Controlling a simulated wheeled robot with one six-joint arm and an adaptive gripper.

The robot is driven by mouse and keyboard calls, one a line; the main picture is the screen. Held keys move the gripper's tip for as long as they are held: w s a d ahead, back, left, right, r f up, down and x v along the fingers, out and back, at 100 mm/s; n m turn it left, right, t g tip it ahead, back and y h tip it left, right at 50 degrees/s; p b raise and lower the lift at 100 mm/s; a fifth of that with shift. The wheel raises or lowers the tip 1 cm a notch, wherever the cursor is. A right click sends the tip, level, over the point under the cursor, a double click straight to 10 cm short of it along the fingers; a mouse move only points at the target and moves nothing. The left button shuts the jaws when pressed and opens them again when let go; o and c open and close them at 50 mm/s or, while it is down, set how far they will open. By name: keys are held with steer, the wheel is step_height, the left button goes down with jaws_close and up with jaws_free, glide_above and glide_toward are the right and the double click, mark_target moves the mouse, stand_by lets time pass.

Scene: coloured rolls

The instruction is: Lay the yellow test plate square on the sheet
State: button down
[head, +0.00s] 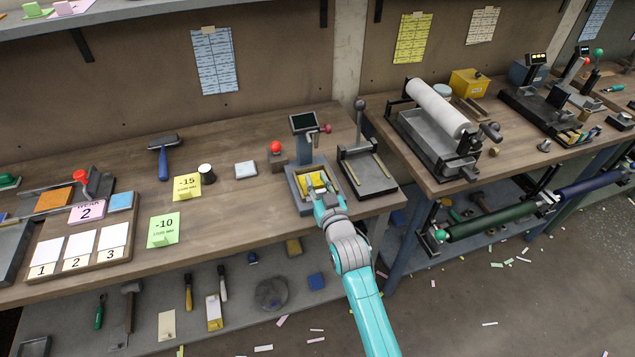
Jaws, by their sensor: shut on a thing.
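My gripper (319,190) is at the grey-blue device (296,191) with a small dark screen, near the front edge of the bench. It is shut on the yellow plate (313,180), which shows within the device's frame just beyond the fingers. The fingers hide part of the plate, and I cannot tell whether it touches the device's bed. White sheets lie on a brown board at the left, numbered 1 (46,250), 2 (79,244) and 3 (113,235). I cannot tell whether a sheet lies under the plate.
A dark press (368,174) stands close to the device's right. A red-topped button box (276,154) is behind left. A yellow "-15" card (186,186) and green "-10" card (163,230) lie left. The bench between the cards and the device is mostly clear.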

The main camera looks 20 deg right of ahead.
mark_target(319, 186)
steer(key=shift+c, duration=1.6)
jaws_free()
steer(key=shift+s, duration=2.95)
